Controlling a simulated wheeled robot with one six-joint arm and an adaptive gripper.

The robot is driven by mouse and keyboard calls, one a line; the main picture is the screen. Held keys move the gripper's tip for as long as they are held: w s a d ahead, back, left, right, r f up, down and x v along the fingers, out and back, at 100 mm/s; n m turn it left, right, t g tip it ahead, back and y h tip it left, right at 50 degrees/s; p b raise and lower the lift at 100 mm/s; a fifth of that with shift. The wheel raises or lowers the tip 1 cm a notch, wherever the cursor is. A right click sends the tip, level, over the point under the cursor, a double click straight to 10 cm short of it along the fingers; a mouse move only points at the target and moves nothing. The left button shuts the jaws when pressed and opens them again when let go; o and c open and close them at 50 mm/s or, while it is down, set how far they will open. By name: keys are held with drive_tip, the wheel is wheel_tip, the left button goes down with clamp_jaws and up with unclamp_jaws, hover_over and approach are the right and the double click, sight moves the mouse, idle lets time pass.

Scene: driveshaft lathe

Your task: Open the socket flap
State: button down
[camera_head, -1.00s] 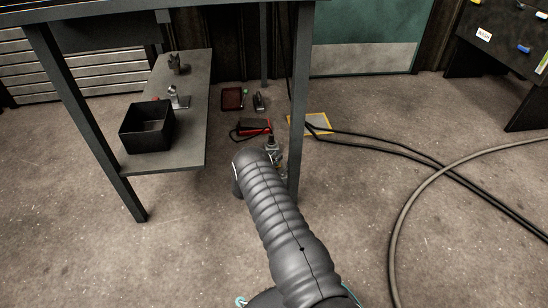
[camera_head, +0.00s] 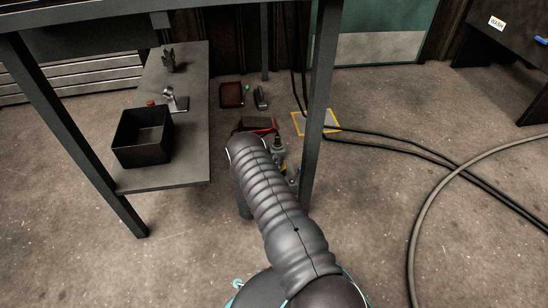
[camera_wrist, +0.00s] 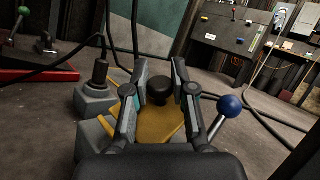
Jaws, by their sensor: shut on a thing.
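In the wrist view my gripper (camera_wrist: 160,76) has its two fingers on either side of a black round knob (camera_wrist: 159,92) and is shut on it. A yellow plate (camera_wrist: 158,128), which looks like the flap, lies just below and behind the knob; the fingers partly cover it. I cannot tell how far it is raised. A grey block (camera_wrist: 93,104) with a black cylinder upright on it stands to the left. A lever with a blue ball (camera_wrist: 230,105) stands to the right. In the head view my arm hides most of the gripper and the flap.
A table leg (camera_head: 318,100) stands close to the right of my arm. A low shelf (camera_head: 192,135) with a black bin (camera_head: 142,136) is to the left. Black cables (camera_head: 395,150) cross the floor at right. A red object (camera_head: 262,124) lies behind my gripper.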

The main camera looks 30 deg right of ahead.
idle(0.4)
drive_tip(key=c, duration=1)
unclamp_jaws()
drive_tip(key=shift+a, duration=0.1)
drive_tip(key=v, duration=0.7)
drive_tip(key=shift+a+f, duration=0.15)
drive_tip(key=shift+a, duration=0.05)
drive_tip(key=shift+o, duration=0.3)
drive_tip(key=shift+s, duration=0.1)
